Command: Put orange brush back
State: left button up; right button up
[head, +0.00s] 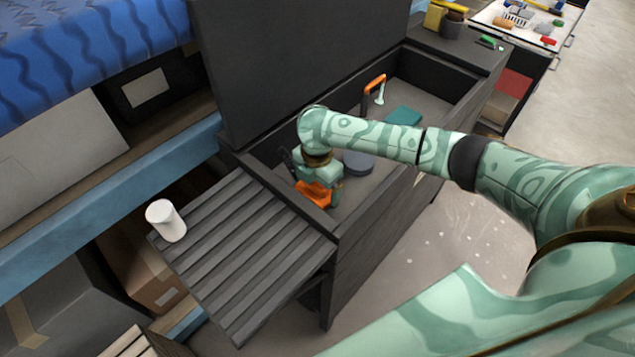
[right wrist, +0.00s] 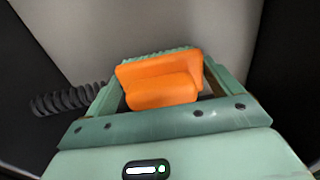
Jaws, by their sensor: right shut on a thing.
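The orange brush (head: 314,192) is at the near left end of an open dark chest (head: 409,201), inside its walls. My right gripper (head: 322,183) reaches down into the chest and is shut on the brush. In the right wrist view the orange brush (right wrist: 160,80) sits between the fingers of my right gripper (right wrist: 160,85), with a grey surface behind it. Whether the brush touches the chest floor cannot be told. My left gripper is not in view.
The chest also holds an orange-handled tool (head: 374,85), a teal block (head: 402,116) and a dark round thing (head: 357,162). Its raised lid (head: 300,60) stands behind. A slatted side shelf (head: 240,250) bears a white cup (head: 166,221) and has free room.

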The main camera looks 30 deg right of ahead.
jog(key=o, duration=0.8)
jog(key=shift+o, duration=0.2)
jog(key=shift+r, duration=0.1)
jog(key=shift+r+p, duration=1.45)
jog(key=shift+p, duration=0.55)
notch_tip(320, 180, up, 7)
jog(key=p, duration=0.7)
jog(key=shift+p, duration=0.4)
jog(key=shift+f, duration=0.1)
